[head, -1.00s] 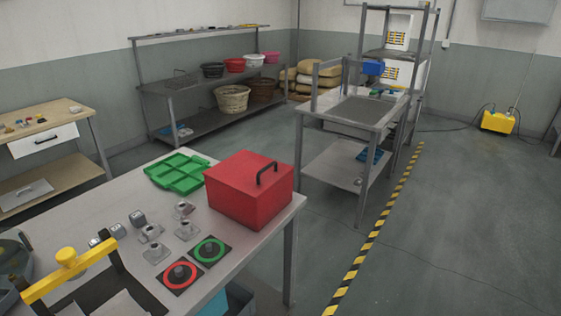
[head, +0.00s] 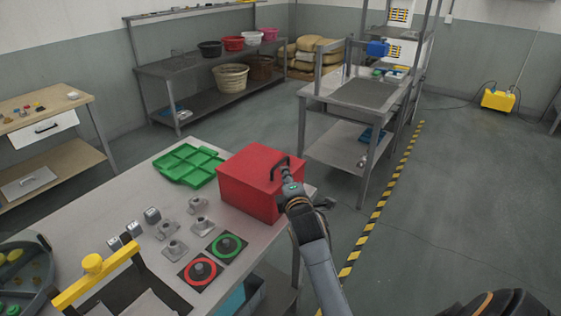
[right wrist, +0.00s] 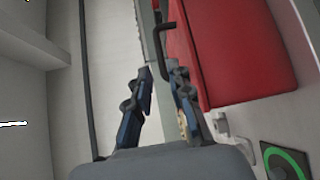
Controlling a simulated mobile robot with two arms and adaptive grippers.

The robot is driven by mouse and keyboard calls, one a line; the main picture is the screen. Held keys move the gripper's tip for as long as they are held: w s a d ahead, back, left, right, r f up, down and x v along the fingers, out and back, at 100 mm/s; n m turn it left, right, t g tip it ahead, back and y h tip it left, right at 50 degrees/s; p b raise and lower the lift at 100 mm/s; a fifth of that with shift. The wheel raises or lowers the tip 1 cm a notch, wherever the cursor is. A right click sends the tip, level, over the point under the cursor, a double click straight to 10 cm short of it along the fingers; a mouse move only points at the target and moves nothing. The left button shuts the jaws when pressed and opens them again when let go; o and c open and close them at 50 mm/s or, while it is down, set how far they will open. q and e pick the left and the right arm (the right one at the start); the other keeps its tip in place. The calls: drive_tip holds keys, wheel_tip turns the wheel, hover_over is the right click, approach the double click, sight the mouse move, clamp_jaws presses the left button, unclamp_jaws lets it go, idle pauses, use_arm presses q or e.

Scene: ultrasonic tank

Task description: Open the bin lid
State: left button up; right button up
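The red bin (head: 247,190) with its red lid stands at the right end of the grey table. The lid looks closed. A black bar handle (head: 276,163) rises from the lid. My right gripper (head: 290,187) is at the bin's right side, close to the handle and partly covering it in the head view. In the right wrist view its two fingers (right wrist: 158,70) are apart with nothing between them. The black handle (right wrist: 166,38) shows just beyond the fingertips, beside the red bin (right wrist: 235,50). My left gripper is not in view.
A green tray (head: 187,164), several small metal fittings (head: 174,248), and a red-ringed (head: 200,272) and a green-ringed pad (head: 227,246) lie on the table (head: 120,208). A yellow-handled carrier (head: 95,280) stands front left. The floor right of the table is clear.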

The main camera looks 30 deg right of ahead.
sight(281, 161)
drive_tip(key=p+x, duration=0.1)
drive_tip(key=x, duration=0.8)
clamp_jaws()
